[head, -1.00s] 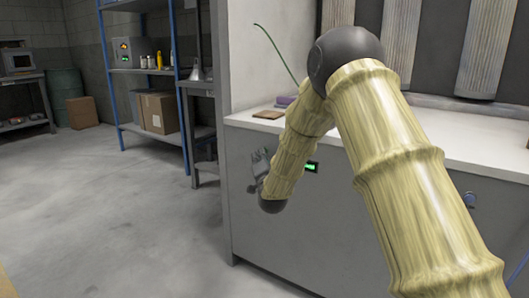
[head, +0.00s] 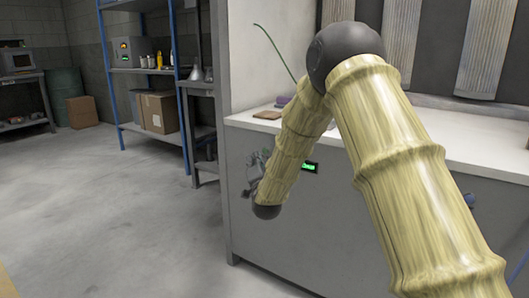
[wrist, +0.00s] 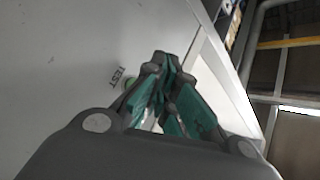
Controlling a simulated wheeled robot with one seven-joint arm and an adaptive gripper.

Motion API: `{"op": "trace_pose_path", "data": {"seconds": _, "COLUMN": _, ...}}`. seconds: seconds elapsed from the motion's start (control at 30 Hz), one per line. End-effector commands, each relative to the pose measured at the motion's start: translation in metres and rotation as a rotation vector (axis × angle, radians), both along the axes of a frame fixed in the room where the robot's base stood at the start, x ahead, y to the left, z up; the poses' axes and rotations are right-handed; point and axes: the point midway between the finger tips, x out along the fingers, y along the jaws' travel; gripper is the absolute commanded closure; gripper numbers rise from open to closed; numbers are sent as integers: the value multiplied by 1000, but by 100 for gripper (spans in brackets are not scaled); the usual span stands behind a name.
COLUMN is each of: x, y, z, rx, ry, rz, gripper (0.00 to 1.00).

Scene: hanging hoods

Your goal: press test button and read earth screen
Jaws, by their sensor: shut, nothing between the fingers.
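The small earth screen (head: 309,167) on the grey cabinet front is lit green just right of my forearm. Its characters are too small to read. My gripper shows in the head view (head: 253,174), partly hidden behind my arm, close to the cabinet front. In the wrist view my gripper (wrist: 162,60) is shut and empty, its fingertips together over the grey panel. The dark TEST label (wrist: 121,76) is left of the fingertips. A green test button (wrist: 127,84) sits by the label, partly hidden by a finger. I cannot tell whether the fingers touch it.
The white worktop (head: 435,127) overhangs the cabinet front. A blue-posted shelf (head: 150,70) with a cardboard box (head: 158,111) stands behind. The floor at left is clear.

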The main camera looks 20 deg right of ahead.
Motion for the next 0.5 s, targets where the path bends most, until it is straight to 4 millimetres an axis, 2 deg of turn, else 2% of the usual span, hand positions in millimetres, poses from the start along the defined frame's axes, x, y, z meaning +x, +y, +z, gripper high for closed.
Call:
{"op": "trace_pose_path", "data": {"seconds": 0.3, "x": -15, "y": 19, "z": 1, "rx": 1, "ry": 0, "rz": 0, "gripper": 100}}
{"op": "trace_pose_path", "data": {"seconds": 0.5, "x": -19, "y": 25, "z": 0, "rx": 0, "ry": -1, "rz": -1, "gripper": 100}}
